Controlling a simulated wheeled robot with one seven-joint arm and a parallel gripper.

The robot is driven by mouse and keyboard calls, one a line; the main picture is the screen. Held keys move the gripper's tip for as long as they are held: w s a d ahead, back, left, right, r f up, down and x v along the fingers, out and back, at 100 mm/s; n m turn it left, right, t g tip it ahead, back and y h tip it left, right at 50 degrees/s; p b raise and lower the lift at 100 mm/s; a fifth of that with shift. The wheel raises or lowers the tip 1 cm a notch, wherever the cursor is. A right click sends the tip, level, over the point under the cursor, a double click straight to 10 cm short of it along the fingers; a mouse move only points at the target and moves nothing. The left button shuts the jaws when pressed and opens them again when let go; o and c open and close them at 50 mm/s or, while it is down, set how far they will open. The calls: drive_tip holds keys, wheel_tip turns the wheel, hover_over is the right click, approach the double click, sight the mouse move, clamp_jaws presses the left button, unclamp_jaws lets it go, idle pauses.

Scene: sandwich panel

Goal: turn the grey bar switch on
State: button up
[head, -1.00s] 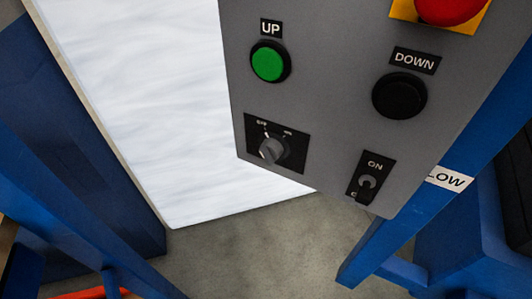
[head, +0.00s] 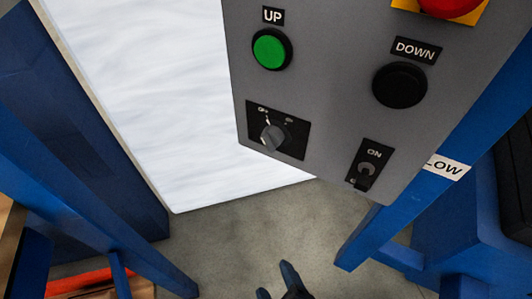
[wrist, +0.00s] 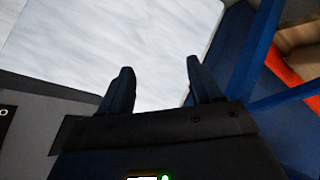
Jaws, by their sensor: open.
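The grey bar switch (head: 272,136) is a round knob with a raised bar, on a black plate at the lower left of the grey control panel (head: 325,90). Small markings sit above it, too small to read surely. Its bar points up and slightly left. My gripper (head: 278,282) shows at the bottom edge of the head view, below the panel and apart from the switch. In the wrist view my gripper (wrist: 160,68) is open, with nothing between its fingers. The switch does not show in the wrist view.
The panel also bears a green UP button (head: 271,49), a black DOWN button (head: 399,85), a red button (head: 452,4) and a small toggle (head: 366,175) marked ON. Blue frame posts (head: 385,225) stand on both sides. A white sheet (head: 150,90) lies behind. Bare floor (head: 240,235) shows below.

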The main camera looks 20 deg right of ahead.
drive_tip(key=w+a+r+n+h, duration=0.1)
drive_tip(key=w+h, duration=0.1)
drive_tip(key=w, duration=0.2)
drive_tip(key=t+h+p, duration=0.1)
drive_tip(key=t+h, duration=0.1)
drive_tip(key=h, duration=0.8)
approach(266, 146)
drive_tip(key=x, duration=0.2)
drive_tip(key=shift+p+x, duration=0.4)
drive_tip(key=shift+x, duration=3.55)
drive_tip(key=shift+c, duration=0.3)
drive_tip(key=c, duration=1)
